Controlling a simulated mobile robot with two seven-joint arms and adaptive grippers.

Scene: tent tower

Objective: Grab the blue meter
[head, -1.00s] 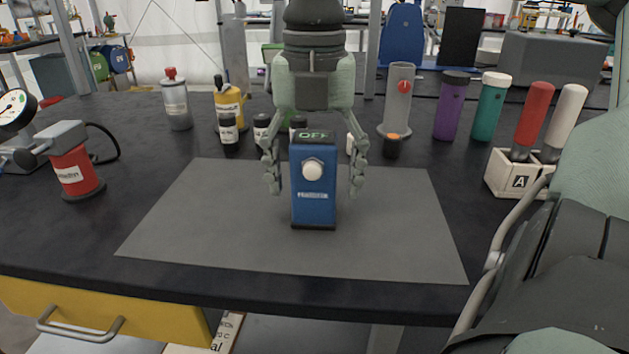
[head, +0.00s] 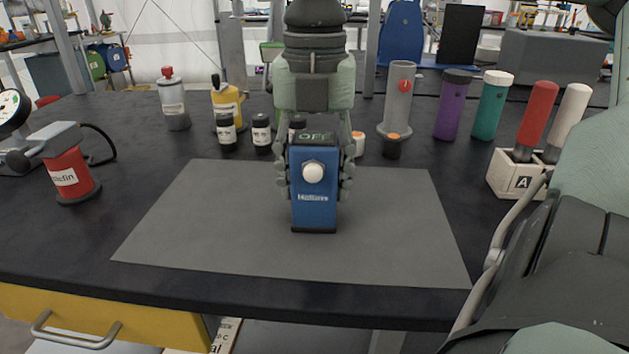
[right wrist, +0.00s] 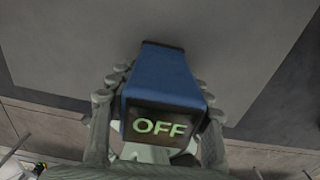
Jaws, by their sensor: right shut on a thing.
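The blue meter (head: 315,205) stands upright on the grey mat (head: 220,245) in the head view. It has a white knob on its front and a screen on top that reads OFF. My right gripper (head: 315,178) comes down from above, with one finger against each side of the meter. It is shut on the meter. The right wrist view shows the meter (right wrist: 160,85) between the gripper fingers (right wrist: 158,115), its OFF screen facing the camera. My left gripper is not in view.
Small dark bottles (head: 261,135) stand behind the mat. A red canister (head: 72,172) is at the left. A grey cylinder (head: 397,100), purple bottle (head: 453,108) and teal bottle (head: 491,108) stand behind right. A white holder (head: 508,178) marked A is right. The mat around the meter is clear.

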